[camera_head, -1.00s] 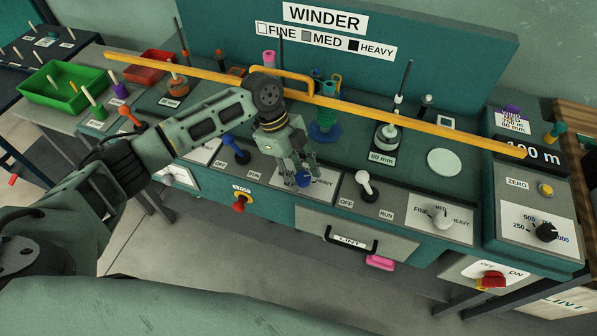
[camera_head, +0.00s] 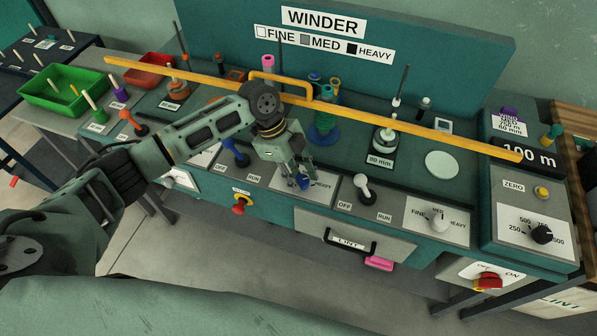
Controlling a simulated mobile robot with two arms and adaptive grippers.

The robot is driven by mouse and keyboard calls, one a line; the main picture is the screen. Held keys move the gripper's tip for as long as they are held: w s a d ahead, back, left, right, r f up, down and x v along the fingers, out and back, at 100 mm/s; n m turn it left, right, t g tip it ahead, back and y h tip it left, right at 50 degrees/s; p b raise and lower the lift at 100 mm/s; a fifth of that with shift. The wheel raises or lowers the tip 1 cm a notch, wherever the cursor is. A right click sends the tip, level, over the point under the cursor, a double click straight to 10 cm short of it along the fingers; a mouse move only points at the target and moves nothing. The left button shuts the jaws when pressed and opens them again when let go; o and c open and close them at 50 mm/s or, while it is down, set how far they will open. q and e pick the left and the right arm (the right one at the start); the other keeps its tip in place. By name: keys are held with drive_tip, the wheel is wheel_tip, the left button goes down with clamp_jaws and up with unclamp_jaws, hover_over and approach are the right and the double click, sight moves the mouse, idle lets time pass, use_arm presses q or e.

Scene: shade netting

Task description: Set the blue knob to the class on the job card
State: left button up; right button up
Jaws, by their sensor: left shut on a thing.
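The blue knob (camera_head: 304,183) is on the winder's front panel, on a white label plate (camera_head: 318,190). "HEAVY" shows at the plate's right; the rest is covered by my gripper. My left gripper (camera_head: 301,178) reaches down over the knob and is shut on it, with its fingers hiding most of it and its pointer. The job card (camera_head: 510,127) is a small white card at the back right with a purple piece at its top. Its last line reads "80 mm"; the class word is too small to read surely. My right gripper is out of view.
A yellow bar (camera_head: 400,122) with a raised handle crosses above the panel behind my wrist. A white lever (camera_head: 364,187) and a white knob (camera_head: 439,220) stand to the right, a blue lever (camera_head: 235,152) to the left.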

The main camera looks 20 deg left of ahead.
use_arm(q)
drive_tip(key=n+t+p, duration=0.1)
drive_tip(key=n+p, duration=0.1)
drive_tip(key=p, duration=0.1)
drive_tip(key=s+n+p, duration=0.1)
drive_tip(key=n+p, duration=0.2)
drive_tip(key=n+t+p, duration=0.1)
drive_tip(key=n+p, duration=0.1)
drive_tip(key=p, duration=0.1)
drive_tip(key=shift+s+d+n+t+y, duration=0.2)
drive_tip(key=shift+d+n+t+y, duration=0.1)
drive_tip(key=shift+d, duration=0.05)
drive_tip(key=shift+d+n+t+p, duration=0.15)
drive_tip(key=shift+n+t+p, duration=0.15)
drive_tip(key=shift+n+p, duration=0.75)
drive_tip(key=shift+f+n+y+p, duration=0.2)
drive_tip(key=shift+n+y+p, duration=0.15)
drive_tip(key=shift+p, duration=0.2)
drive_tip(key=shift+d, duration=0.1)
drive_tip(key=o, duration=1)
drive_tip(key=shift+c, duration=0.2)
drive_tip(key=shift+o, duration=0.2)
drive_tip(key=shift+r, duration=0.1)
drive_tip(key=shift+w+r+t, duration=0.1)
drive_tip(key=shift+w+t, duration=0.1)
drive_tip(key=shift+t, duration=0.1)
drive_tip(key=v, duration=1.2)
